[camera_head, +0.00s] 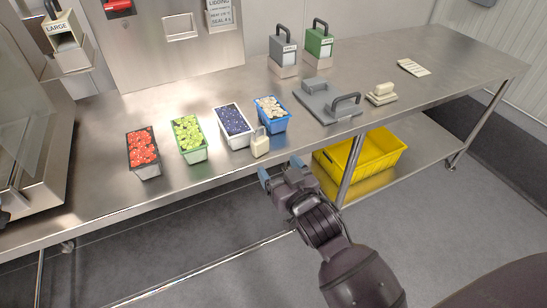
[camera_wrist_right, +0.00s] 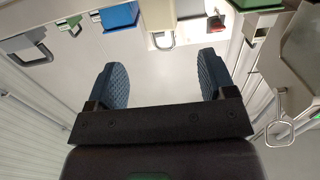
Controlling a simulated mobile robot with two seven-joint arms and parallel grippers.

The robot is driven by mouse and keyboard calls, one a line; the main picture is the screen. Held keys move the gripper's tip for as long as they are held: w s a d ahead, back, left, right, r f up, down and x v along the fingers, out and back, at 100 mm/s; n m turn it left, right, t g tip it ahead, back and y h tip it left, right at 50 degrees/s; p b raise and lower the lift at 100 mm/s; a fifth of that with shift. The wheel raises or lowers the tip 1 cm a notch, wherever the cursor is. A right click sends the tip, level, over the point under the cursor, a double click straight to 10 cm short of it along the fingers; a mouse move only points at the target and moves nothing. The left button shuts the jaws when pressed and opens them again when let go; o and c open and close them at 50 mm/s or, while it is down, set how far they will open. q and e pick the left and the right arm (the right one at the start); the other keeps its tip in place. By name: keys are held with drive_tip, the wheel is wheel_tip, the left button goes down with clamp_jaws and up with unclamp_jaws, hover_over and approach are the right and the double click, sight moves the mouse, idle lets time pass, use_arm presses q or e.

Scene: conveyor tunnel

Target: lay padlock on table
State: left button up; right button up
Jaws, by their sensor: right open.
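A cream padlock (camera_head: 260,147) stands upright, shackle up, on the steel table (camera_head: 190,98) close to its front edge. It is just in front of the white and blue tubs. My right gripper (camera_head: 279,171) is open and empty, a little in front of the table edge, to the right of and nearer than the padlock. In the right wrist view, its two blue pads (camera_wrist_right: 165,82) are wide apart with nothing between them. A pale shape with a loop shows beyond them at the top; I cannot tell for sure whether it is the padlock. My left gripper is not in view.
Tubs of red (camera_head: 145,168), green (camera_head: 190,153), dark blue (camera_head: 233,140) and pale items in a blue tub (camera_head: 273,126) stand in a row. A grey plate with a handle (camera_head: 320,106) lies to the right. A yellow bin (camera_head: 330,160) sits on the lower shelf. The table's right end has free room.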

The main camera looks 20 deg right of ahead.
drive_tip(key=shift+s, duration=1.25)
